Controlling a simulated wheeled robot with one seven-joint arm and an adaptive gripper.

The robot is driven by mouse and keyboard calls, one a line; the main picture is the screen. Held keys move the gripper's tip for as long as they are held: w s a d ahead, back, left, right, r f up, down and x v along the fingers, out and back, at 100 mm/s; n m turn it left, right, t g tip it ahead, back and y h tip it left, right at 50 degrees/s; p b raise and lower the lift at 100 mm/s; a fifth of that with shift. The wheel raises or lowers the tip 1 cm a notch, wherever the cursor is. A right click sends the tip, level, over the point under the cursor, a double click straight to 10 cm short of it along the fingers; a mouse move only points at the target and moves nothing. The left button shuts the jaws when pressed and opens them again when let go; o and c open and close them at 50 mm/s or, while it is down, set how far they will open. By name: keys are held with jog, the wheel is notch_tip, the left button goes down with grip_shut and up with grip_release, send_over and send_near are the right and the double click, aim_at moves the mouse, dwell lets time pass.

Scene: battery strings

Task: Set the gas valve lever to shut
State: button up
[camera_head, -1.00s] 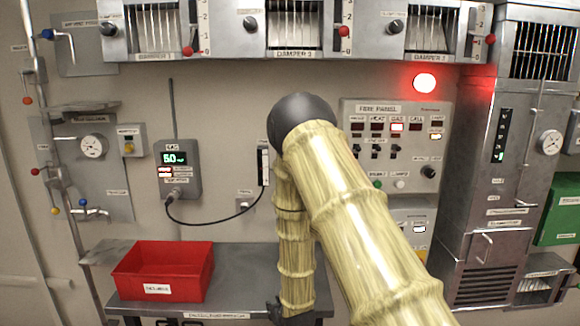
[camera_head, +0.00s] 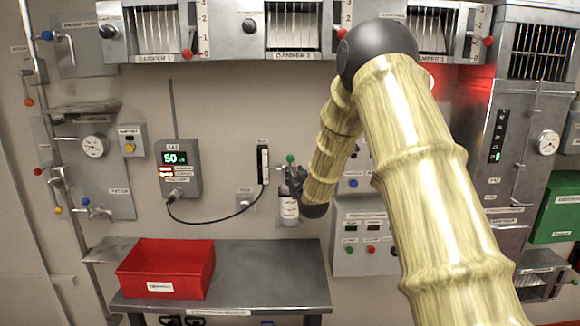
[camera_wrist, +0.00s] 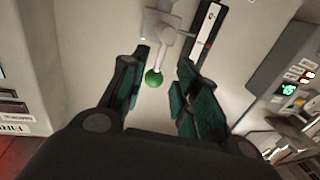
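In the wrist view the green knob (camera_wrist: 153,78) hangs from a grey valve body (camera_wrist: 165,32), with the picture turned about upside down. My gripper (camera_wrist: 166,62) is open. Its two dark green-padded fingers lie on either side of the knob, with a gap showing on both sides. In the head view my gripper (camera_head: 296,178) is just below and right of the knob, partly hiding the valve.
A gas detector (camera_head: 178,168) with a lit display and a hanging cable is left of the lever. A narrow gauge strip (camera_head: 263,166) is close beside it. A bench (camera_head: 270,275) with a red bin (camera_head: 165,272) is below. My arm covers much of the fire panel.

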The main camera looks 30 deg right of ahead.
aim_at(290, 166)
jog(key=shift+p+x, duration=1.6)
jog(key=shift+x, duration=2.25)
jog(key=shift+d, duration=0.1)
grip_shut()
